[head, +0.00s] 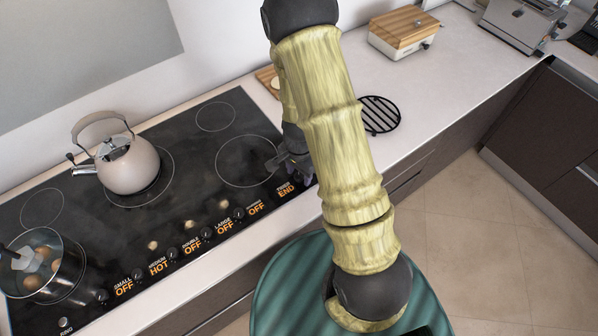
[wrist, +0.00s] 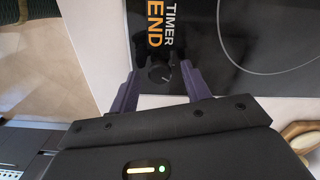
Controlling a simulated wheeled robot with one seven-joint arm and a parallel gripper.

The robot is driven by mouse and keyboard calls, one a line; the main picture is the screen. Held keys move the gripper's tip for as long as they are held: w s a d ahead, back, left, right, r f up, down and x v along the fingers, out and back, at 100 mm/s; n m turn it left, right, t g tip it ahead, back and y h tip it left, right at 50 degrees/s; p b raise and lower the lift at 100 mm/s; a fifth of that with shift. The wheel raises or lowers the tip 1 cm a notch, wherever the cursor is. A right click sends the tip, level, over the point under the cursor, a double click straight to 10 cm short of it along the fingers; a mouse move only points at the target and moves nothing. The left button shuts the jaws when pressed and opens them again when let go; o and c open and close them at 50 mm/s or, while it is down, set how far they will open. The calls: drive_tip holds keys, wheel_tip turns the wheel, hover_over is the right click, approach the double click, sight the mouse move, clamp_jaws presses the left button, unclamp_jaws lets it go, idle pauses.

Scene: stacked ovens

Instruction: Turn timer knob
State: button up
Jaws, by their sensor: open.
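The timer knob (wrist: 160,74) is a small dark round knob with a light mark, near the edge of the black cooktop, just past the "TIMER END" label (wrist: 160,40). In the wrist view my gripper (wrist: 157,77) is open, with one dark purple finger on each side of the knob. Contact with it cannot be made out. In the head view my gripper (head: 293,165) is low at the cooktop's right end, partly behind my arm. The timer label (head: 286,188) shows there, but the knob is hidden.
On the cooktop (head: 190,180) stand a kettle (head: 128,165) and a glass pot with eggs (head: 62,280). Several other knobs line the front edge. A black trivet (head: 380,114) and a wooden-topped box (head: 404,32) are on the counter to the right.

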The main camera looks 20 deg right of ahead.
drive_tip(key=c, duration=1)
drive_tip(key=shift+n, duration=0.4)
drive_tip(key=shift+n+b, duration=0.8)
drive_tip(key=shift+n, duration=1.8)
drive_tip(key=o, duration=1)
drive_tip(key=shift+r, duration=0.15)
